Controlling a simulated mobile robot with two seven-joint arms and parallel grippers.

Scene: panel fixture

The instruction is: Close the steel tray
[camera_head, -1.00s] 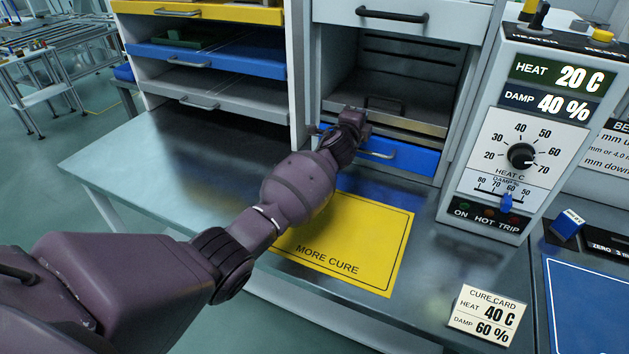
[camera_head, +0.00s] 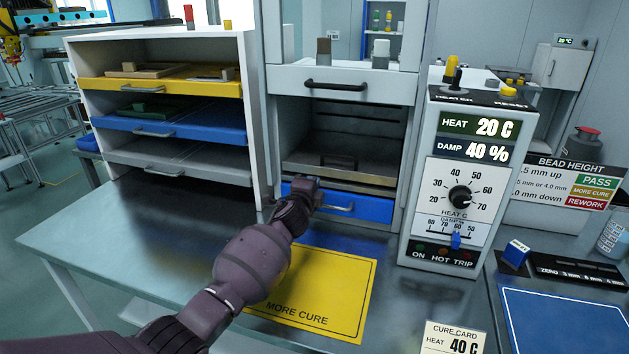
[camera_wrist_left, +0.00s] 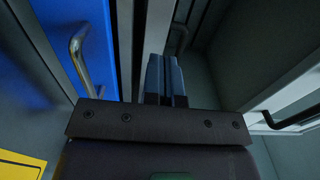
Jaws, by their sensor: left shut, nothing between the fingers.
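A steel tray (camera_head: 370,175) with a dark handle (camera_head: 338,162) sits in the open chamber of the middle cabinet, just above a blue drawer (camera_head: 365,208). My left gripper (camera_head: 312,183) is at the chamber's lower left front, by the tray's front edge and the drawer's top. In the left wrist view its fingers (camera_wrist_left: 165,78) are shut and empty, pointing into the chamber beside the blue drawer (camera_wrist_left: 65,40). Contact with the tray cannot be told. A grey tray (camera_head: 190,160) also sits lowest in the left rack. My right gripper is not in view.
The cabinet's white door (camera_head: 385,87) with a black handle is raised above the chamber. A control box (camera_head: 458,185) stands close on the right. The left rack also holds a yellow tray (camera_head: 200,87) and a blue tray (camera_head: 200,124). A yellow mat (camera_head: 330,290) lies in front.

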